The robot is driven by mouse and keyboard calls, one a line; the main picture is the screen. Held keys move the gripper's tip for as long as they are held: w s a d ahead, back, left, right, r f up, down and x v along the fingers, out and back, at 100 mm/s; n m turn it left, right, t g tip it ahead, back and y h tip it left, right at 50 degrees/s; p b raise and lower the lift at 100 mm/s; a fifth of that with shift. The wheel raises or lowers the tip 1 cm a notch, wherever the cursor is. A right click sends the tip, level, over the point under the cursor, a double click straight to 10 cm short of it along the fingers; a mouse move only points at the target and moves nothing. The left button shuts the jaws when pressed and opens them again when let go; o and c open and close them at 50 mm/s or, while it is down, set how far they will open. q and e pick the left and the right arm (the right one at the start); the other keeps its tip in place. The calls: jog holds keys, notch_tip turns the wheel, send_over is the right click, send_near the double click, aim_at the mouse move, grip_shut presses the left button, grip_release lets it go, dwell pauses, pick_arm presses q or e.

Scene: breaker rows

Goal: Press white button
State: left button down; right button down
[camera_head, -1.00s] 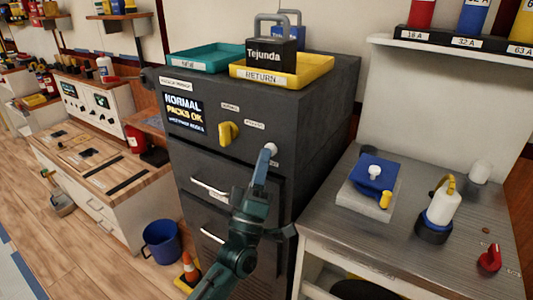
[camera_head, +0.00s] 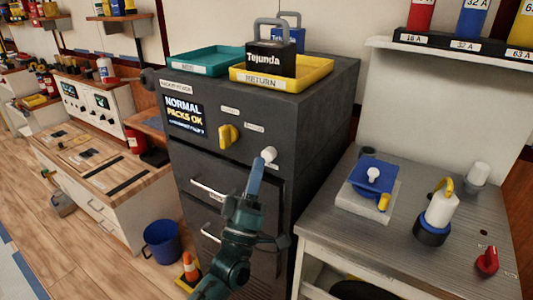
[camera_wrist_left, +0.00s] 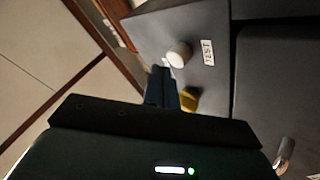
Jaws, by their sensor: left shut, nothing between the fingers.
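The white button (camera_head: 269,154) is a round knob on the upper front of the dark grey cabinet (camera_head: 322,115), right of a yellow knob (camera_head: 228,136). In the left wrist view the white button (camera_wrist_left: 179,54) stands beside a "TEST" label (camera_wrist_left: 208,53). My left gripper (camera_head: 258,163) is shut and empty, its fingertips just below and left of the button in the head view. In the left wrist view the shut fingers (camera_wrist_left: 160,86) end close to the button. I cannot tell whether they touch it. My right gripper is not in view.
A screen (camera_head: 184,115) reads "NORMAL PACKS OK". A yellow tray (camera_head: 310,75) with a black pack (camera_head: 270,59) and a teal tray (camera_head: 190,62) sit on the cabinet. A metal bench (camera_head: 340,235) stands to the right. Drawer handles (camera_head: 208,187) stick out below.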

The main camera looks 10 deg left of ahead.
pick_arm(q)
jog(key=s, duration=0.1)
jog(key=s+a+p, duration=0.1)
jog(key=s, duration=0.2)
jog(key=shift+s+a+p, duration=0.4)
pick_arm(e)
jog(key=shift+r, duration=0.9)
